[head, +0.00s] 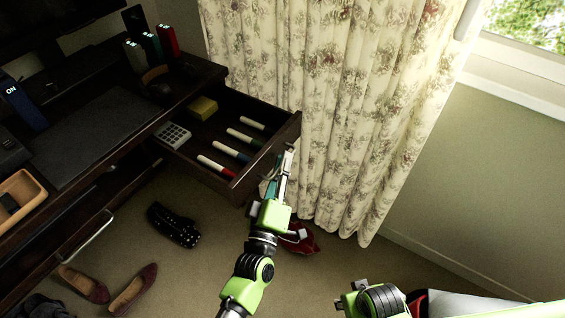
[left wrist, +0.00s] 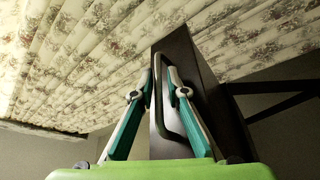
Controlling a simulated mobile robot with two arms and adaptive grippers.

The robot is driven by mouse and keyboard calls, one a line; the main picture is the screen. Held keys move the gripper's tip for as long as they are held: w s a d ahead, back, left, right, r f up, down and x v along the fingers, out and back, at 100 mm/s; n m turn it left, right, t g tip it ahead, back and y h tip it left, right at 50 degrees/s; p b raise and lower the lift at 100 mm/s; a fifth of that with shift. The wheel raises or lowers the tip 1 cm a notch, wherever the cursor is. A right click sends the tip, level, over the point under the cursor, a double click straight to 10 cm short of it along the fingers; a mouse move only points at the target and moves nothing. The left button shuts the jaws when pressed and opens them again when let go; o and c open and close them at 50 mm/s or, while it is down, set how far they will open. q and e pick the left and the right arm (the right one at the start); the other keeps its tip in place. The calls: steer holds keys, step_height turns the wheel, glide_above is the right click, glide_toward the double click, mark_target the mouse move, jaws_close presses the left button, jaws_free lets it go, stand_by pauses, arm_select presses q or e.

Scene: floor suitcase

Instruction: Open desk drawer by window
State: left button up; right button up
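The dark wooden desk drawer (head: 236,191) by the curtained window stands pulled well out from the desk (head: 95,150). Inside it lie a calculator (head: 173,134), a yellow box (head: 202,108) and several markers (head: 238,136). My left gripper (head: 287,160) is at the drawer's front face. In the left wrist view, its two fingers (left wrist: 160,85) close in on either side of the metal drawer handle (left wrist: 162,118), with the drawer front (left wrist: 188,60) behind. The exact contact at the fingertips is hard to see. My right arm shows at the lower right, but its fingertips are out of view.
The floral curtain (head: 320,90) hangs close beside the drawer. Carpet at the lower right of the curtain is clear.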

arm_select(q)
steer(key=v, duration=1.2)
stand_by(0.4)
